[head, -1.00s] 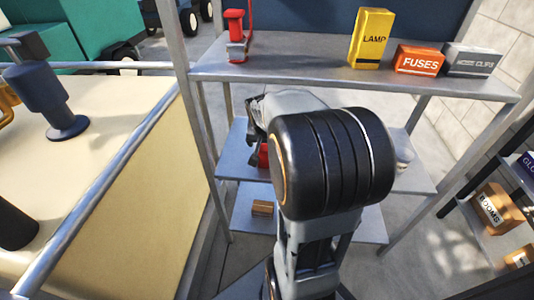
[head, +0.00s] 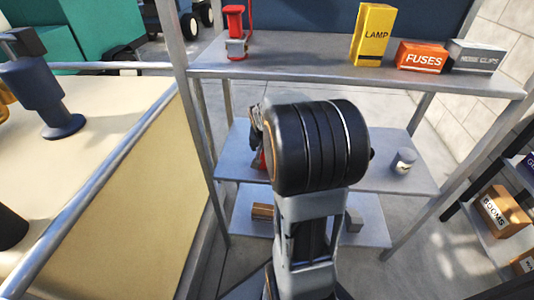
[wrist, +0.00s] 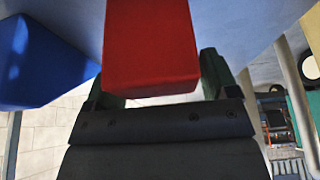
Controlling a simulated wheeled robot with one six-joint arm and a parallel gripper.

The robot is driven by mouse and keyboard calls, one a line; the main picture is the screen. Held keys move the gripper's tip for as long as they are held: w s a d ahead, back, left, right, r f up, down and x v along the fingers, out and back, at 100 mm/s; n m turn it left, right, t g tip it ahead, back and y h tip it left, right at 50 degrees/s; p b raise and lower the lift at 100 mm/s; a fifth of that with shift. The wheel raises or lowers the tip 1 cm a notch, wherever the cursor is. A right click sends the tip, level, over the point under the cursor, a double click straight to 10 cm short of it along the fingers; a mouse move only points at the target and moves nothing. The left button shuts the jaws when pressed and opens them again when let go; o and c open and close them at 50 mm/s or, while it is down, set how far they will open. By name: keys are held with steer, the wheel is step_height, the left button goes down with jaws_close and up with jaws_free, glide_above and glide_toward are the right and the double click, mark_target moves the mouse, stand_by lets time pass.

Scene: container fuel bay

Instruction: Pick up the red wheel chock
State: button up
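The red wheel chock (wrist: 150,45) fills the top middle of the wrist view as a red block. In the head view only a small red patch (head: 259,161) of it shows on the middle shelf, left of my arm. My gripper (wrist: 158,85) has one dark green finger on each side of the chock in the wrist view. The fingers look spread around it, with a thin gap by the right finger; contact on the left is hidden. In the head view my wrist covers the gripper's fingers.
A blue object (wrist: 38,62) lies close beside the chock in the wrist view. A small grey-topped canister (head: 403,161) stands right on the middle shelf (head: 372,178). The upper shelf holds a red item (head: 235,35), LAMP box (head: 372,34) and FUSES box (head: 421,58). Metal posts flank the shelves.

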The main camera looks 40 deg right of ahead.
steer(key=c, duration=1)
steer(key=shift+c, duration=0.2)
steer(key=shift+r, duration=0.2)
